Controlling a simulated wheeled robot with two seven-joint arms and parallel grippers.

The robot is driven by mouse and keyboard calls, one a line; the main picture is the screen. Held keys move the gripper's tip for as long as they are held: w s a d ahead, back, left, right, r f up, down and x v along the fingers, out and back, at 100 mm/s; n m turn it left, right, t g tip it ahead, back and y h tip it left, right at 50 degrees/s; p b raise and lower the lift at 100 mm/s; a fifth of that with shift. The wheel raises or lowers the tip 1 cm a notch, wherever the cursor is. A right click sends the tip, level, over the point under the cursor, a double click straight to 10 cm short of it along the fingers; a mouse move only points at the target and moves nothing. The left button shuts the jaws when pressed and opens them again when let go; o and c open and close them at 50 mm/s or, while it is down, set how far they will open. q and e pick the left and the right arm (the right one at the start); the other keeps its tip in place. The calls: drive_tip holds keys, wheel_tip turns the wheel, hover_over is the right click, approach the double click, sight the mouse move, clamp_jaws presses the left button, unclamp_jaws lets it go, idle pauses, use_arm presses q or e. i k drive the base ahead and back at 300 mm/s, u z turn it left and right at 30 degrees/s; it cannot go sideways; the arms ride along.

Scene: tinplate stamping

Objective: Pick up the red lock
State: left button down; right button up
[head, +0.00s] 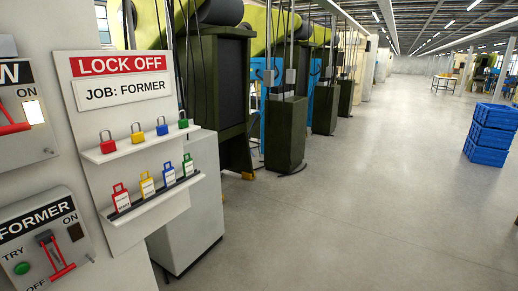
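The red lock (107,143) sits upright on the upper shelf of a white lock-off board (118,117), at the left end of a row of padlocks. To its right on the same shelf are a yellow lock (137,132), a blue lock (162,126) and a green lock (183,120). A red tag (121,198) stands on the lower shelf below the red lock. Neither of my grippers is in the head view.
A FORMER switch panel (45,245) and another panel (20,115) are at the left. A pale cabinet (190,210) stands behind the board. Dark green machines line the left of the aisle. Blue crates (490,135) are stacked at right. The floor between is clear.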

sight(107, 147)
drive_tip(key=z, duration=0.55)
drive_tip(key=k, duration=1.3)
drive_tip(key=z, duration=0.75)
drive_tip(key=i, duration=3)
drive_tip(key=u, duration=0.85)
drive_tip(key=i, duration=1)
drive_tip(key=u, duration=1.75)
drive_tip(key=i, duration=0.75)
drive_tip(key=u, duration=0.6)
